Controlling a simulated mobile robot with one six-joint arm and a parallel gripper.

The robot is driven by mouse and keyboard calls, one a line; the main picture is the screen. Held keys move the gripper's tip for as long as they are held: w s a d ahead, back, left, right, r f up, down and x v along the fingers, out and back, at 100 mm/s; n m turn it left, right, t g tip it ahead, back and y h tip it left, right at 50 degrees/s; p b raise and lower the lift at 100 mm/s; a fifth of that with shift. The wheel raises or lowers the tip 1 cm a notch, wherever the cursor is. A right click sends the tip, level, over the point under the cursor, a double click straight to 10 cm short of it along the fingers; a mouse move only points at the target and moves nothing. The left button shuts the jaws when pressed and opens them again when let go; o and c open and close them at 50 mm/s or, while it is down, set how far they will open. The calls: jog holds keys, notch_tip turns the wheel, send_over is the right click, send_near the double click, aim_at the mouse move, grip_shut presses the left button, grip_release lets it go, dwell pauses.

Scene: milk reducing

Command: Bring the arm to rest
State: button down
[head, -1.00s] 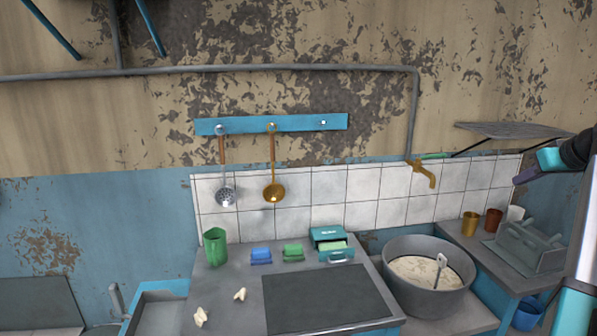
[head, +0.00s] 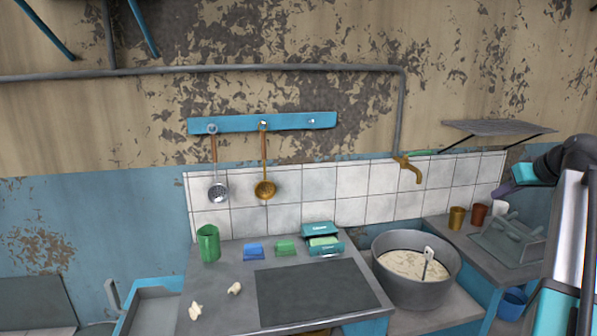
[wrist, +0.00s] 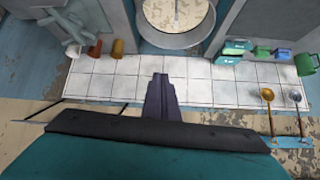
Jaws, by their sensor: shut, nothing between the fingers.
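My gripper (head: 503,190) is at the right of the head view, in the air in front of the tiled wall, above the side counter with the cups. In the wrist view my gripper (wrist: 160,82) shows as dark fingers shut together, with nothing between them. My arm bends down the right edge of the head view.
A large grey pot (head: 415,295) with pale contents and a utensil stands on a lower counter. Cups (head: 457,218) and a grey rack (head: 512,240) are on the right. A wall shelf (head: 497,127) hangs near my arm. A green mug (head: 208,243) stands on the left counter.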

jog(key=a+f+g+y, duration=0.15)
jog(key=a+f, duration=0.45)
jog(key=f, duration=0.7)
jog(key=a+f+m+g, duration=0.15)
jog(key=a+f, duration=0.35)
jog(key=f, duration=0.8)
jog(key=a+f+g, duration=0.2)
jog(key=a+f, duration=0.4)
jog(key=f, duration=0.6)
jog(key=s+a+f+g, duration=0.2)
jog(key=s+a+f, duration=0.45)
jog(key=f, duration=0.45)
jog(key=s+a+f+g, duration=0.2)
jog(key=s+a+f, duration=0.4)
jog(key=f, duration=0.4)
jog(key=s+a+f+g, duration=0.2)
jog(key=s+a+f, duration=0.2)
jog(key=s, duration=0.5)
jog(key=s+a+f+g+h, duration=0.1)
jog(key=s+a+f, duration=0.3)
jog(key=s+f, duration=0.4)
jog(key=s+a+f+n+g+h, duration=0.1)
jog(key=s+a+f, duration=0.3)
jog(key=s, duration=0.7)
jog(key=shift+s+f+g, duration=0.4)
jog(key=shift+f+g, duration=0.4)
jog(key=shift+f, duration=0.1)
